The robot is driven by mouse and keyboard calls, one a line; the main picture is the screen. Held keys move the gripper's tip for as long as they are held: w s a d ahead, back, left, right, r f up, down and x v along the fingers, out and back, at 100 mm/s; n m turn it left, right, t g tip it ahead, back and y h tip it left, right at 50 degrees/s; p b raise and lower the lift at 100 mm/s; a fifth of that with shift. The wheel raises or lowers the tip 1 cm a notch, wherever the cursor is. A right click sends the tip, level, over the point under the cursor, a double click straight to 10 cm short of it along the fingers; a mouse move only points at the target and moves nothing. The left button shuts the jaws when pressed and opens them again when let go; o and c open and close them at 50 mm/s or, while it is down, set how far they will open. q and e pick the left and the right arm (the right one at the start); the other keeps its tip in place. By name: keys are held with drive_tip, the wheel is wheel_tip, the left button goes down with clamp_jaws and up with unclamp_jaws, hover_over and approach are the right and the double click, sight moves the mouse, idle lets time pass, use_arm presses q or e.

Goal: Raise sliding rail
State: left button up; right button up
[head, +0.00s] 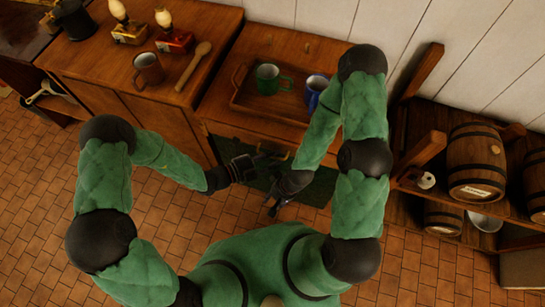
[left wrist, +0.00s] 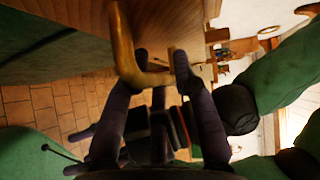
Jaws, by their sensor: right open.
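A brass rail (left wrist: 123,45) with a bent lower end shows at the top of the left wrist view, beside a wooden surface. It seems to be the sliding rail; in the head view only a small brass bit (head: 284,155) shows at the cabinet front. My left gripper (head: 266,162) is at that front, below the tray. In the left wrist view its fingers (left wrist: 161,60) stand apart, with the rail's bent end crossing between them; contact is unclear. My right gripper (head: 273,207) is open and empty, lower and in front of the dark green panel.
A wooden tray (head: 243,98) on the cabinet top holds a green mug (head: 268,80) and a blue mug (head: 315,92). Tiled floor (head: 170,240) is clear.

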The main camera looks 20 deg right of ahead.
sight(273, 149)
use_arm(q)
clamp_jaws()
wheel_tip(273, 149, up, 6)
drive_tip(key=p, duration=0.7)
drive_tip(key=shift+f, duration=0.2)
drive_tip(key=shift+w, duration=0.1)
unclamp_jaws()
